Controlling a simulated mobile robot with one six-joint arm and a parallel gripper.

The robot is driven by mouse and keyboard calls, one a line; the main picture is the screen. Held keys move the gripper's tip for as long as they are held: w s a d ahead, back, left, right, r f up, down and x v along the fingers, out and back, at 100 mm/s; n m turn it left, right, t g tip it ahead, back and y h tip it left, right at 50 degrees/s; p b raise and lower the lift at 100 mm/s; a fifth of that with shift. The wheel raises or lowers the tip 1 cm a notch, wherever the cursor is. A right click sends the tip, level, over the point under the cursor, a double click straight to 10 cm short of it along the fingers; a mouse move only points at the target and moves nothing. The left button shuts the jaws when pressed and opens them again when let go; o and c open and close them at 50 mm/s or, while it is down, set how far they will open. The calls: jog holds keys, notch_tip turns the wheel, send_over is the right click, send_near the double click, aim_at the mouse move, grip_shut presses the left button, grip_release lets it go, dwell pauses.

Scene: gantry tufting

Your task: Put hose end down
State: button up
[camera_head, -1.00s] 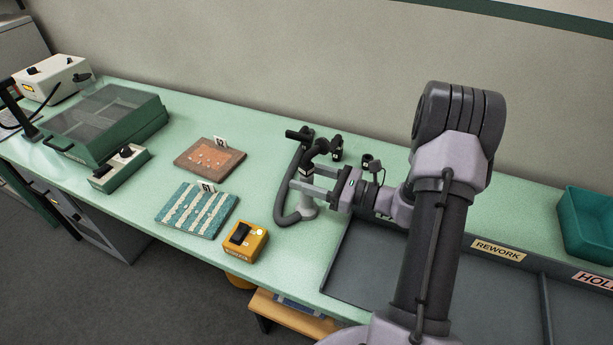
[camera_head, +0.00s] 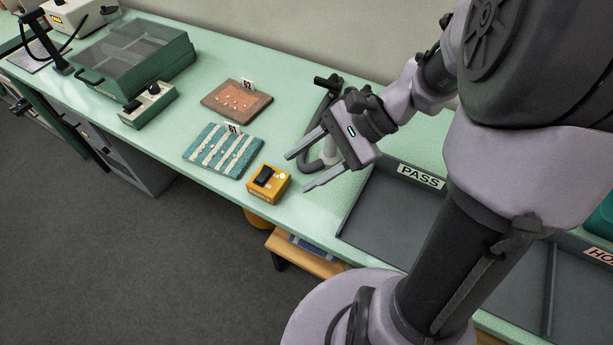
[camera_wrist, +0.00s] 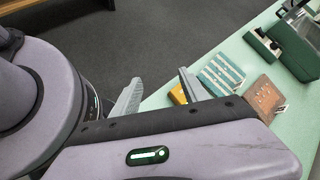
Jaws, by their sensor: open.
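The grey hose (camera_head: 310,129) stands on the green bench behind my gripper, with a black fitting (camera_head: 326,83) at its top. My gripper and wrist hide much of it, and I cannot tell exactly where its free end lies. My gripper (camera_head: 298,172) is open, with nothing between its fingers, above the bench near its front edge. In the wrist view the two spread fingers of my gripper (camera_wrist: 158,88) also show; the hose does not.
A yellow box (camera_head: 268,184) with a black switch sits left of my gripper. A blue striped sample (camera_head: 222,150) and a brown sample (camera_head: 237,99) lie beyond it. The grey PASS tray (camera_head: 390,215) is to the right. A wooden stool (camera_head: 300,254) stands below the bench edge.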

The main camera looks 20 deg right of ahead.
jog(key=s+a+r+n+t+h, duration=0.3)
jog(key=s+r+n+h, duration=0.3)
jog(key=n, duration=0.4)
jog(key=shift+s+a+r+t+h, duration=0.35)
jog(key=shift+s+a+h, duration=0.5)
jog(key=shift+s, duration=0.4)
notch_tip(320, 180, down, 2)
jog(key=shift+f+b, duration=0.1)
jog(key=shift+b, duration=0.95)
jog(key=shift+o, duration=0.6)
